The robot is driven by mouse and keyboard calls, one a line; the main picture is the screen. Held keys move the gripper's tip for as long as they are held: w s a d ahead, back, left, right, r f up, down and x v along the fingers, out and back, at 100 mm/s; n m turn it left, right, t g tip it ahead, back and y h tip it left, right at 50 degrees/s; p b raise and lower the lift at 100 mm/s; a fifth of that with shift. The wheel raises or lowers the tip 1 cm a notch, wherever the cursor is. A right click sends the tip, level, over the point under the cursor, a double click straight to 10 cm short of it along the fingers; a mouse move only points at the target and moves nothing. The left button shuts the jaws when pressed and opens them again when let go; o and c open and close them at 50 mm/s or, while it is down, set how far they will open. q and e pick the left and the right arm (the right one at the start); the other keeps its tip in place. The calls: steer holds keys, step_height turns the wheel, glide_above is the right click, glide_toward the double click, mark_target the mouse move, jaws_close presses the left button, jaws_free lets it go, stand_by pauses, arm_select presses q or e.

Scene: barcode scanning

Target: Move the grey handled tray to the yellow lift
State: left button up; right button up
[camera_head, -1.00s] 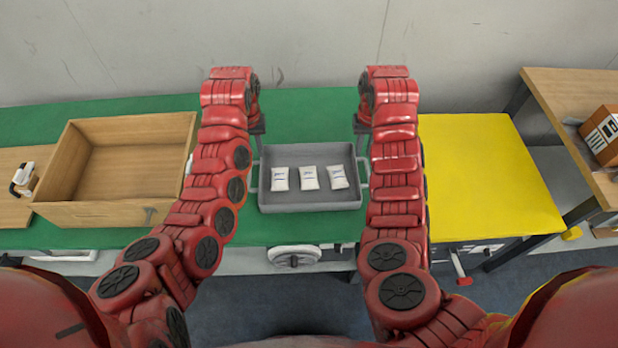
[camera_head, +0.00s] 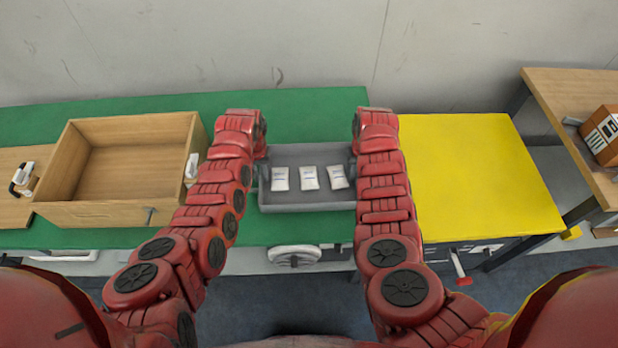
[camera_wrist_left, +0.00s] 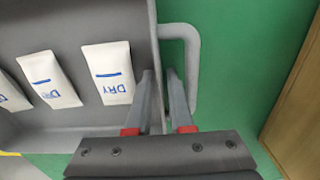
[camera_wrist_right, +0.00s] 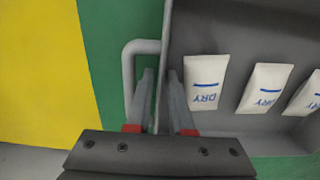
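The grey handled tray (camera_head: 305,207) sits on the green table top between my two arms, with several white packets in it; those packets read "DRY". In the left wrist view, the open left gripper (camera_wrist_left: 160,73) has its fingers on either side of the tray's side wall (camera_wrist_left: 153,30), one inside the tray and one between wall and grey handle (camera_wrist_left: 194,80). In the right wrist view, the open right gripper (camera_wrist_right: 160,72) straddles the opposite wall near its handle (camera_wrist_right: 128,85) likewise. Arms partly hide both handles in the head view. The yellow lift (camera_head: 475,180) is to the tray's right.
An open wooden box (camera_head: 125,160) stands left of the tray, with a white device (camera_head: 192,167) at its right side. Another device (camera_head: 22,178) lies further left. A wooden shelf (camera_head: 560,100) holds a brown box (camera_head: 604,135) at far right. The lift's yellow top is clear.

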arm_select(q)
jaws_close()
arm_select(e)
jaws_close()
stand_by(1.3)
